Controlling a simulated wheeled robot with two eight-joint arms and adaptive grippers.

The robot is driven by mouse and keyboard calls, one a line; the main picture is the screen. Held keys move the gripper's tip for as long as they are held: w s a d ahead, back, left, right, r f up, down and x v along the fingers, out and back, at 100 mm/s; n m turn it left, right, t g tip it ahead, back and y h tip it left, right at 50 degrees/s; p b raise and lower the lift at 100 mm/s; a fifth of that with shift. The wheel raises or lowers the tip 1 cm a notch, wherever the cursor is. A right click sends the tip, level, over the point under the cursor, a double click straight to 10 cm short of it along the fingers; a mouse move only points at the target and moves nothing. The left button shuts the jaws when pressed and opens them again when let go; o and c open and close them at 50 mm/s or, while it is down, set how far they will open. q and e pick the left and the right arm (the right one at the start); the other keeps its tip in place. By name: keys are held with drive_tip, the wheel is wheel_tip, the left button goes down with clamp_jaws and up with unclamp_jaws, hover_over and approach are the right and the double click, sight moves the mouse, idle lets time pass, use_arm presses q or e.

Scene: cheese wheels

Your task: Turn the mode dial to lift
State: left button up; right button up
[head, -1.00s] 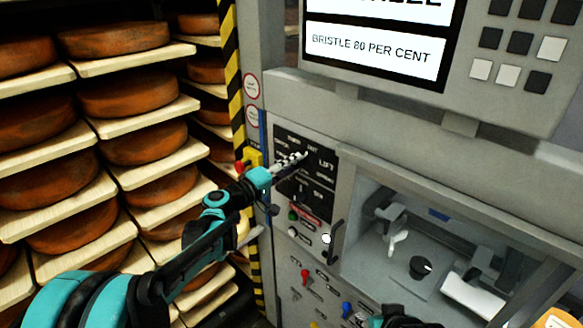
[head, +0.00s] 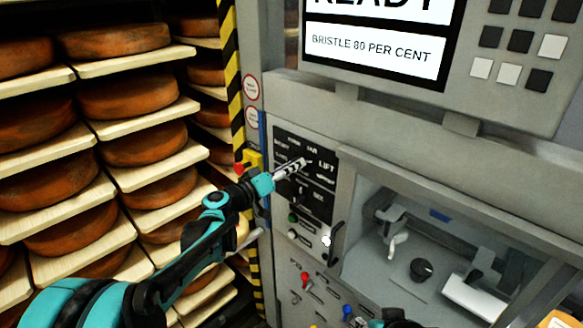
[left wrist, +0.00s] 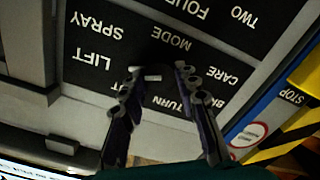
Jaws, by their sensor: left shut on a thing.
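The mode dial (left wrist: 152,76) is on a black panel (head: 318,203) with white lettering, on the left of the grey machine. In the left wrist view the panel is upside down; LIFT (left wrist: 93,60), SPRAY, MODE and CARE can be read. My left gripper (head: 304,162) reaches the panel's upper part, its fingertips near the word LIFT. In the wrist view its two fingers (left wrist: 158,74) are shut on the dial, with a pale mark between the tips. The fingers hide most of the dial, so I cannot tell exactly where it points.
A screen (head: 375,48) above reads READY and BRISTLE 80 PER CENT. Cheese wheels (head: 115,38) on shelves stand left, past a yellow-black striped post (head: 232,80).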

use_arm(q)
drive_tip(key=shift+s+f, duration=0.1)
idle(0.3)
drive_tip(key=o, duration=1.1)
drive_tip(key=shift+o, duration=0.2)
drive_tip(key=shift+a, duration=0.1)
drive_tip(key=v, duration=1.1)
drive_tip(key=shift+s+a, duration=0.2)
drive_tip(key=shift+s, duration=0.15)
